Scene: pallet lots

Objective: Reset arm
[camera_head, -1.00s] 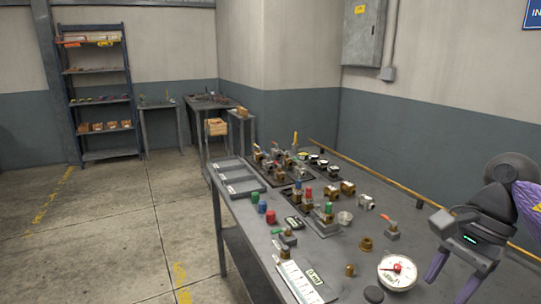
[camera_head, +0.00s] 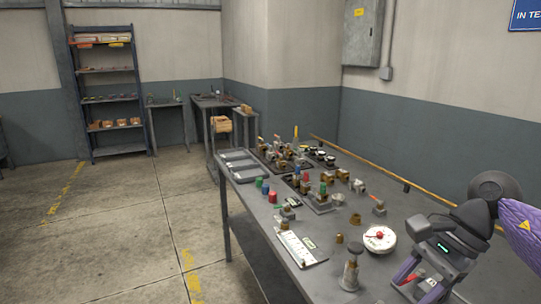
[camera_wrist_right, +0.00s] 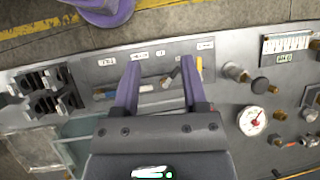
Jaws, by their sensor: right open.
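My right gripper (camera_head: 418,288) hangs at the right end of the workbench in the head view, with its two purple fingers pointing down. In the right wrist view the fingers (camera_wrist_right: 160,75) are spread apart with nothing held between them. Below them lies a grey tray with white labels (camera_wrist_right: 140,56), holding a dark-handled tool and a yellow item. Whether the fingertips touch the tray cannot be told.
The bench (camera_head: 285,262) carries a white dial gauge (camera_head: 379,239), a grey valve-like fitting (camera_head: 350,272), a white strip panel (camera_head: 296,248), and several fittings and coloured caps. Grey trays (camera_head: 240,164) lie at its far end. A shelf rack (camera_head: 107,90) stands at the back left; open floor lies left of the bench.

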